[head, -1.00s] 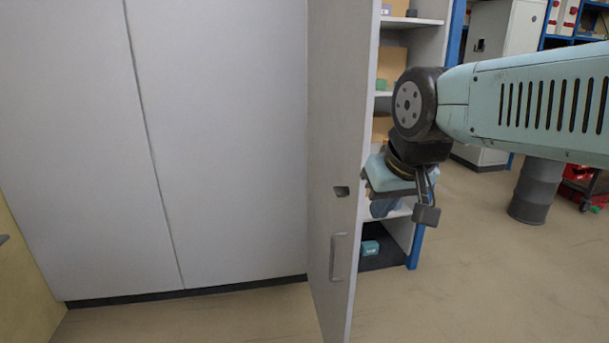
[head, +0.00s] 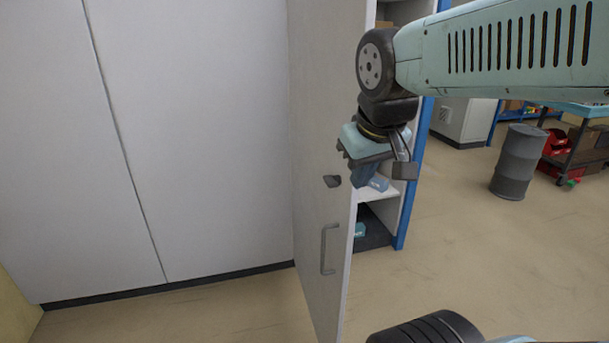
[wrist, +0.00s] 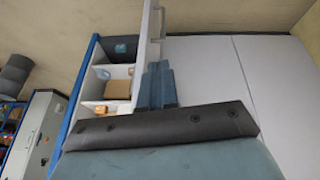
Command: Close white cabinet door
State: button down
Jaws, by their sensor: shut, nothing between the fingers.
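The white cabinet door (head: 312,120) stands open, jutting out from the cabinet front in the head view. My gripper (head: 366,178) hangs at the door's free edge, on the shelf side, and partly overlaps the edge in the picture. In the wrist view its blue fingers (wrist: 158,84) are together and empty, right beside the door (wrist: 151,30). Whether they touch the door I cannot tell.
Open shelves (wrist: 108,88) with boxes lie behind the door, framed by a blue post (head: 411,195). Closed white panels (head: 190,130) fill the left. A grey drum (head: 515,162) and a cart (head: 580,150) stand at the right. The floor (head: 470,240) between is clear.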

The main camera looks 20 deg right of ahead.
jog(key=w+a+f+n+g+h, duration=0.2)
jog(key=w+a+n+g+h, duration=0.15)
jog(key=w+a+n, duration=0.4)
jog(key=w+a+f+n+g+h, duration=0.15)
jog(key=w+a+n+h, duration=0.35)
jog(key=w+n, duration=0.6)
jog(key=w+d+f+m, duration=0.1)
jog(key=d+f+m, duration=0.1)
jog(key=d+f, duration=0.5)
jog(key=shift+w+d, duration=0.2)
jog(key=shift+d, duration=1.6)
